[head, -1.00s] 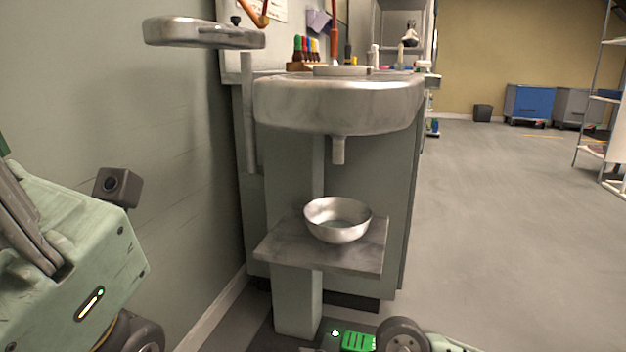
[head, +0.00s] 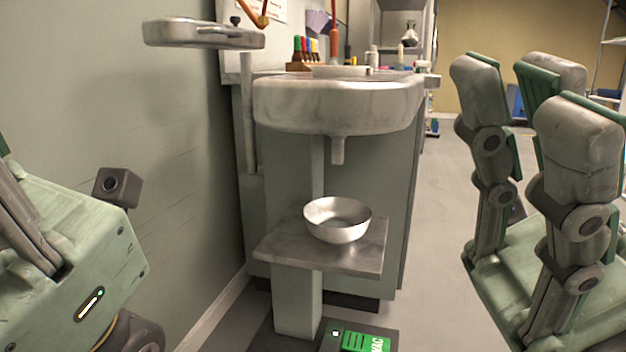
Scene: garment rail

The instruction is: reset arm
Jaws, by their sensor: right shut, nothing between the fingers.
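My right gripper (head: 525,100) stands upright at the right of the head view, its grey and green jointed fingers pointing up from a green palm. It is shut and holds nothing. It is to the right of the metal bowl and basin, apart from both. Part of my left arm, a green housing with a small camera box, shows at the left edge. The fingertips of my left gripper are not in view.
A metal bowl (head: 337,222) sits on a low grey shelf (head: 320,262) under a metal basin (head: 335,103) with a drain spout. A metal tray (head: 203,34) juts out at upper left near the wall. Open floor (head: 435,215) lies right of the cabinet.

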